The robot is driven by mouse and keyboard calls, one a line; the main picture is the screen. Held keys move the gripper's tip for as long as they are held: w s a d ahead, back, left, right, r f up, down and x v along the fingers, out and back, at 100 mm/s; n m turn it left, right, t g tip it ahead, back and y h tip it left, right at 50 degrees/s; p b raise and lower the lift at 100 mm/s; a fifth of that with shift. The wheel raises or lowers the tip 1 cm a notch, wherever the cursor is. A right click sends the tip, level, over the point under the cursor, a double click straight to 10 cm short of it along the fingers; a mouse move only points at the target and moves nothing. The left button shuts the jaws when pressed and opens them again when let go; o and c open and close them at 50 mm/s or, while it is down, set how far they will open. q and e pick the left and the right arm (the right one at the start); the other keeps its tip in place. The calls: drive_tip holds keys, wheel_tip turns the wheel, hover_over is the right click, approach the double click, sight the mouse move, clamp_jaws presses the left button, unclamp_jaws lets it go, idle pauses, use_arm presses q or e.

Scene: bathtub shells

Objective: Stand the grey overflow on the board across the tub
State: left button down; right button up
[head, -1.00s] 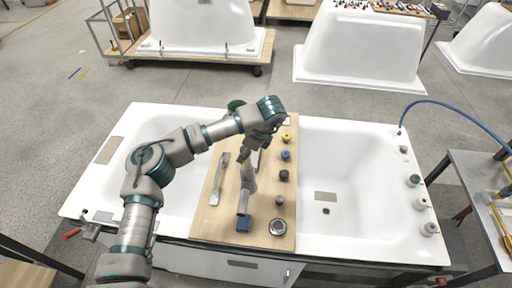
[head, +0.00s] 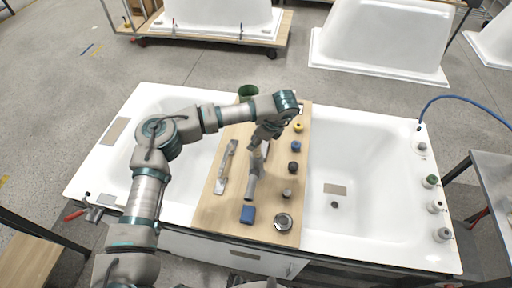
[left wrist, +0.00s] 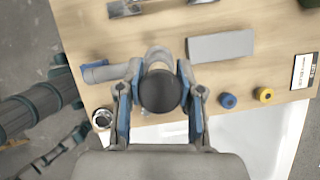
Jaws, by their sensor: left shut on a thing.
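The grey overflow (head: 252,184) is a grey pipe piece held over the wooden board (head: 228,207), which lies across the tub (head: 370,150). My left gripper (head: 264,142) is shut on its far end. The pipe slants from there toward the near side, and its near end is close to the blue block (head: 247,214). In the left wrist view, the fingers (left wrist: 160,92) flank the overflow's dark round end (left wrist: 158,91), and a grey pipe arm (left wrist: 106,72) points left. I cannot tell whether it touches the board. My right gripper is not in view.
A light grey bar (left wrist: 221,46) lies beside the gripper. A green cup (head: 248,92) stands at the far end.

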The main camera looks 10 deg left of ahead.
use_arm(q)
wheel_tip(320, 180, down, 4)
drive_tip(key=shift+d+r, duration=0.15)
drive_tip(key=shift+r, duration=0.1)
drive_tip(key=shift+f, duration=0.2)
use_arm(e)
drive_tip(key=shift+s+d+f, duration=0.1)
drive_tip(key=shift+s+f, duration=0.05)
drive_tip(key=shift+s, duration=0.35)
use_arm(q)
drive_tip(key=c, duration=1.1)
unclamp_jaws()
drive_tip(key=shift+f, duration=0.1)
drive_tip(key=o, duration=0.4)
drive_tip(key=shift+c, duration=0.2)
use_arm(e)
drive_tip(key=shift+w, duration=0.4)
